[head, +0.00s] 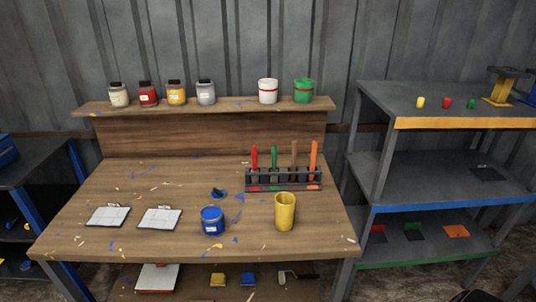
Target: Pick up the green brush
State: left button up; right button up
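The green brush (274,158) stands upright in a dark rack (254,178) near the right back of the wooden workbench (110,190). Only its green handle shows clearly; its lower end is hidden by the rack. A red brush (254,158) is to its left in the rack. A brown-handled brush (294,160) and an orange one (313,160) are to its right. Neither of my grippers is in view.
A yellow cup (285,211) stands in front of the rack, with a blue paint jar (212,220) to its left. Two clipboards (159,218) lie at the left. Jars and two buckets (268,91) line the upper shelf (230,104). A metal shelf unit (440,163) stands at the right.

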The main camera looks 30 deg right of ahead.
aim_at(274, 179)
jog(key=z, duration=1.1)
